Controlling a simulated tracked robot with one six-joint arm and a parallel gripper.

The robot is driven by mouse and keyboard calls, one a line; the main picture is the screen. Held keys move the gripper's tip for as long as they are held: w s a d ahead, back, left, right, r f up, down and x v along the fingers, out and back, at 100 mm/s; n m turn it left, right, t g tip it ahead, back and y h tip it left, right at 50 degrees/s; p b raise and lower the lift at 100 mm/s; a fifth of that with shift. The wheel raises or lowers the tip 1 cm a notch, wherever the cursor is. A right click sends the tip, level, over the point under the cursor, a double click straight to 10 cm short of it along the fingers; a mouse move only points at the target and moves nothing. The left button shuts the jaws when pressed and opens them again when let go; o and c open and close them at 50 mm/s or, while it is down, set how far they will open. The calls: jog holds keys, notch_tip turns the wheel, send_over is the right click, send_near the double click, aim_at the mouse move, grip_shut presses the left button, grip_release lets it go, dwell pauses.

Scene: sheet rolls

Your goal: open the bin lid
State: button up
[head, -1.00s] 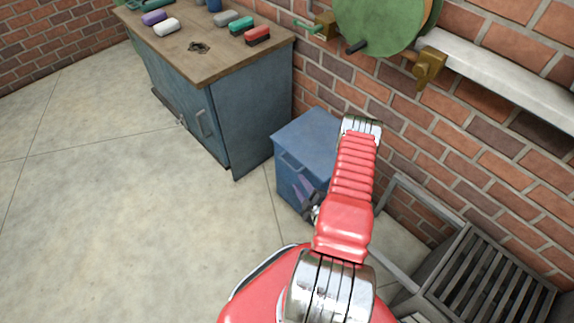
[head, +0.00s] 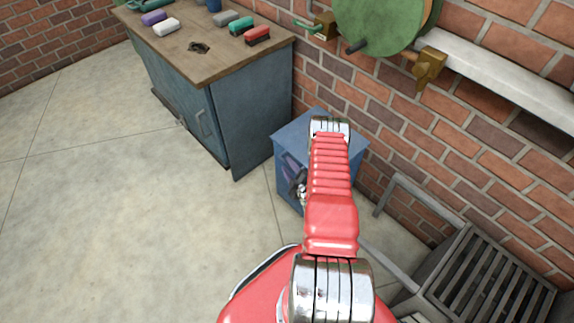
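The bin is a blue box (head: 288,188) on the floor against the brick wall, right of the workbench. Its flat blue lid (head: 294,132) looks closed. My red arm crosses in front of the bin and hides much of its middle and right side. My gripper (head: 289,165) shows as small purple-grey fingers just left of the arm, in front of the upper part of the bin's front face. The fingers overlap the spot of the front handle; I cannot tell whether they touch it. The gap between the fingers is not clear.
A blue workbench (head: 250,110) with a wooden top holding several coloured cases stands left of the bin. A green wheel (head: 380,22) and a pale rail are on the wall above. A grey slatted bench (head: 490,285) stands at right. The floor at left is clear.

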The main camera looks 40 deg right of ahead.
jog(key=shift+x, duration=0.85)
jog(key=shift+c, duration=0.2)
grip_shut()
